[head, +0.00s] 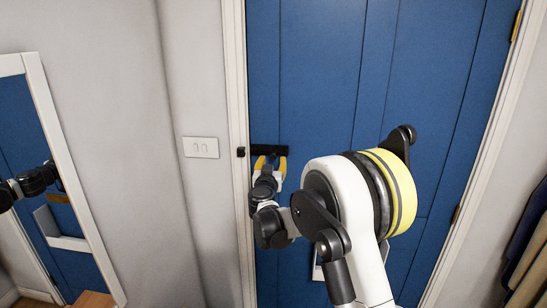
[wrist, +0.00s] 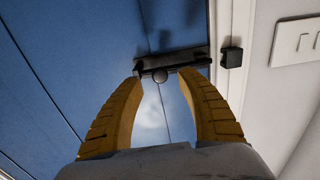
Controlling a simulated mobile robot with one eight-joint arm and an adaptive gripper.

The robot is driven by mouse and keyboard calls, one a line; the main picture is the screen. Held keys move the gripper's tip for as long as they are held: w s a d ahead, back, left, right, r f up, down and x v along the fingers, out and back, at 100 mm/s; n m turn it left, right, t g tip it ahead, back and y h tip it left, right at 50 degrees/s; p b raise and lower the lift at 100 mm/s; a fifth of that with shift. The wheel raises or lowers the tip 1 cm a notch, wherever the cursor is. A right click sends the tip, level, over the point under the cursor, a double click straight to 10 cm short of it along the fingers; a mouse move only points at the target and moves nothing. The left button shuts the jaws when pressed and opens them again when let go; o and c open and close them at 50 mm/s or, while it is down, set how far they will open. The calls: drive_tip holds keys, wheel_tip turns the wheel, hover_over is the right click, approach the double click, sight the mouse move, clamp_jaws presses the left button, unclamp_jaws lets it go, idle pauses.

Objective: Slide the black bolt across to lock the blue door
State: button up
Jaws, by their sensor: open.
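The blue door (head: 320,85) fills the middle of the head view and stands closed in its white frame. The black bolt (wrist: 170,63) is mounted across the door near its edge, with a round knob (wrist: 160,75) on it. The bolt also shows in the head view (head: 268,149). A black keeper (wrist: 231,57) sits on the door frame, with a gap between it and the bolt. It also shows in the head view (head: 240,152). My gripper (wrist: 160,78) is open, its yellow fingers on either side of the knob. Whether a finger touches the bolt, I cannot tell.
A white light switch (head: 200,147) is on the wall left of the frame. A white-framed mirror (head: 60,185) stands at the left. A white-edged panel on the door is partly hidden behind my arm.

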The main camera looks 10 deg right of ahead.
sight(274, 157)
drive_tip(key=x, duration=0.4)
drive_tip(key=shift+w, duration=0.1)
clamp_jaws()
drive_tip(key=a, duration=0.2)
drive_tip(key=w+a, duration=0.1)
drive_tip(key=a, duration=0.1)
drive_tip(key=shift+w+a+b, duration=0.1)
drive_tip(key=shift+b, duration=0.25)
drive_tip(key=shift+r, duration=0.1)
unclamp_jaws()
drive_tip(key=shift+a, duration=0.1)
